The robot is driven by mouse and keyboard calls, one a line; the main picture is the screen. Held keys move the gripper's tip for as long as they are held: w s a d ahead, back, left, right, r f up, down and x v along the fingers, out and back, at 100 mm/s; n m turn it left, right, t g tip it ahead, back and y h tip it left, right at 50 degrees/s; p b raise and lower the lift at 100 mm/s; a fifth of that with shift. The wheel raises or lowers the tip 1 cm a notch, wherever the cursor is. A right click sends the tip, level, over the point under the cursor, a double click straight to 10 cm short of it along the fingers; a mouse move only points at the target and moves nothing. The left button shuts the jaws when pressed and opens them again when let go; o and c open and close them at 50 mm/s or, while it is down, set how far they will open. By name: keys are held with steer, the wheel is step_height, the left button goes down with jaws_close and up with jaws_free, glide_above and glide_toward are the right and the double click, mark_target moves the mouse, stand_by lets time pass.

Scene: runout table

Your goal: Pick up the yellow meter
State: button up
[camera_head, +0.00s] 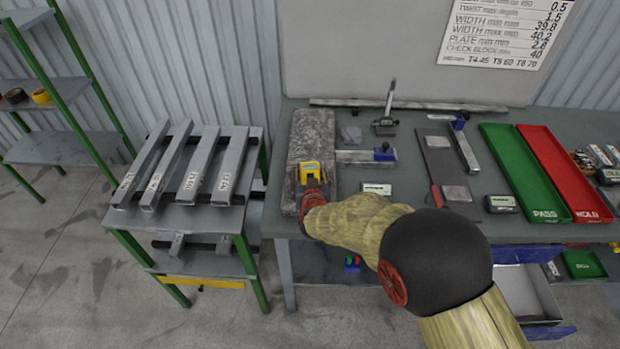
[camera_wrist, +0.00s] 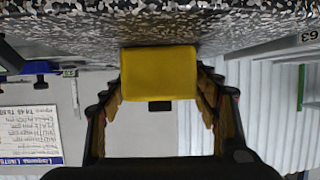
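The yellow meter (camera_head: 309,172) is a small block with a dark face, at the front half of the grey granite plate (camera_head: 317,130). My gripper (camera_head: 313,183) reaches it from the front in the head view. In the wrist view the meter (camera_wrist: 158,73) fills the space between my two fingers (camera_wrist: 158,88). One finger stands at each side edge, with no clear gap. The meter's top edge in that view meets the speckled plate, and I cannot tell whether it is lifted. Whether the fingers press on it is unclear.
The bench (camera_head: 409,180) bears a height gauge (camera_head: 386,124), a caliper (camera_head: 365,155), a green tray (camera_head: 520,165) and a red tray (camera_head: 565,170) to the right. A side rack (camera_head: 184,215) holds several steel bars. A board stands behind the bench.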

steer(key=c, duration=1.1)
steer(key=shift+c, duration=0.4)
steer(key=shift+r, duration=0.2)
